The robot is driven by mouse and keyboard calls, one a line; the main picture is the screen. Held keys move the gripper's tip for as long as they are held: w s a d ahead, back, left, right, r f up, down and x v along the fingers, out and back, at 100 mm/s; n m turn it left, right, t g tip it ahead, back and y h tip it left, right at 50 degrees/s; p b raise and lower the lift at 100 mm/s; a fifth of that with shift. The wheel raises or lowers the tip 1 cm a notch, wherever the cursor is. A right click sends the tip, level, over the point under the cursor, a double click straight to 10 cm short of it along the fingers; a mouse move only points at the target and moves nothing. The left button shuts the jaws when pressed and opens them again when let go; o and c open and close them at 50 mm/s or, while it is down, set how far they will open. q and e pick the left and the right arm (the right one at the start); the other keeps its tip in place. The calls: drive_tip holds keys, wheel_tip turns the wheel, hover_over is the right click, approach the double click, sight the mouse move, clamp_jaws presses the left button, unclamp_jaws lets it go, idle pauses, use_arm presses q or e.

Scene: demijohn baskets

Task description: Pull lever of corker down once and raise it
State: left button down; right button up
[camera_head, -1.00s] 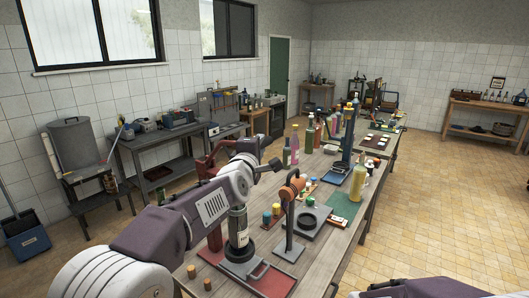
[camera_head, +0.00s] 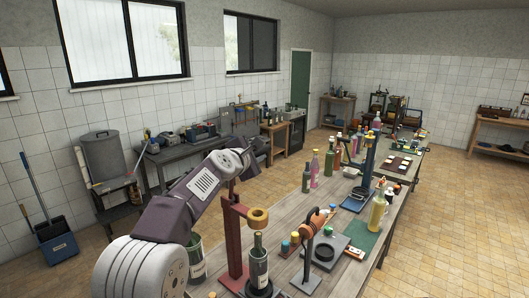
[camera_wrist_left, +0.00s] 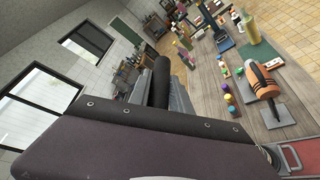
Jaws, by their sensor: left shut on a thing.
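The corker (camera_head: 233,243) is a red stand with an upright post and a yellow ring at the top. A dark green bottle with a pale label (camera_head: 258,267) stands upright under the ring. My left gripper (camera_head: 247,158) is above and behind the corker's top, largely hidden by my own wrist. In the left wrist view, its grey fingers (camera_wrist_left: 166,92) are shut on a black cylindrical handle, the lever grip (camera_wrist_left: 160,78). The joint between lever and post is hidden by my arm. My right gripper is out of view.
To the right of the corker stand an orange tool on a small stand (camera_head: 311,230), small coloured pieces and a grey plate (camera_head: 328,250). A yellow-green bottle (camera_head: 377,210) stands on a green mat. Several bottles line the back of the bench.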

use_arm(q)
drive_tip(key=shift+w+a+r+p, duration=0.25)
drive_tip(key=shift+a+p, duration=0.05)
drive_tip(key=shift+a, duration=0.1)
drive_tip(key=shift+r, duration=0.1)
drive_tip(key=c, duration=1.2)
unclamp_jaws()
drive_tip(key=shift+a, duration=0.1)
drive_tip(key=shift+w+a, duration=0.1)
drive_tip(key=shift+a, duration=0.05)
